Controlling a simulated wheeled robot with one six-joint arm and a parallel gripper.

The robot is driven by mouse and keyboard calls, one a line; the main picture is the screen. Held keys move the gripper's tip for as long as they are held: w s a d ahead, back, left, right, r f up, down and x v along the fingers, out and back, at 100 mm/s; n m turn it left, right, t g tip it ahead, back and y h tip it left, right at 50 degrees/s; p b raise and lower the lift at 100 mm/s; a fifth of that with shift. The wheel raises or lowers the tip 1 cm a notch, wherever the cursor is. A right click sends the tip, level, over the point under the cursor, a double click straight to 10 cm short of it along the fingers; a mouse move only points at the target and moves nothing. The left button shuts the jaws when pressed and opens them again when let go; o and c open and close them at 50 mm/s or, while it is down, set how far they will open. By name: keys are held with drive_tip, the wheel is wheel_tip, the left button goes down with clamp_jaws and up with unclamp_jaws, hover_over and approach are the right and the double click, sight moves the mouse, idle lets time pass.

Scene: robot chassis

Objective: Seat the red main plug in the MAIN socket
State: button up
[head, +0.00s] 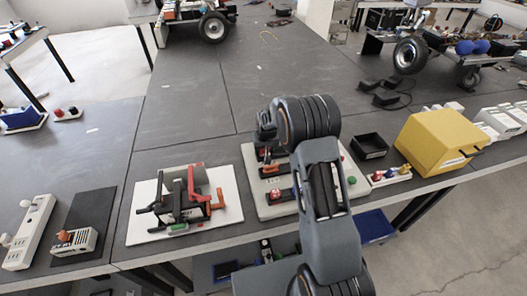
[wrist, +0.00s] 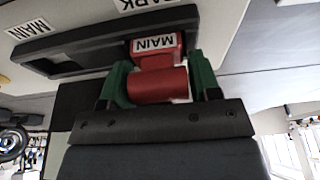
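The red main plug (wrist: 157,86), with a white MAIN label on its block, is between the green fingers of my gripper (wrist: 158,83) in the wrist view. The fingers are closed on its round body. The plug's block overlaps the edge of a black framed part (wrist: 75,47) on the light panel. I cannot tell whether it touches or sits in that part. A MAIN label (wrist: 28,28) is at the left and a PARK label (wrist: 160,4) is above the plug. The socket opening is not clearly visible. In the head view my arm covers much of the white panel (head: 252,160).
A white board with black and red levers (head: 182,200) lies left of the panel. A black open box (head: 369,146), a tray of coloured knobs (head: 390,176) and a yellow box (head: 436,140) stand to the right. The bench's far middle is mostly clear.

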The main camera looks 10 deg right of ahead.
drive_tip(key=c, duration=0.6)
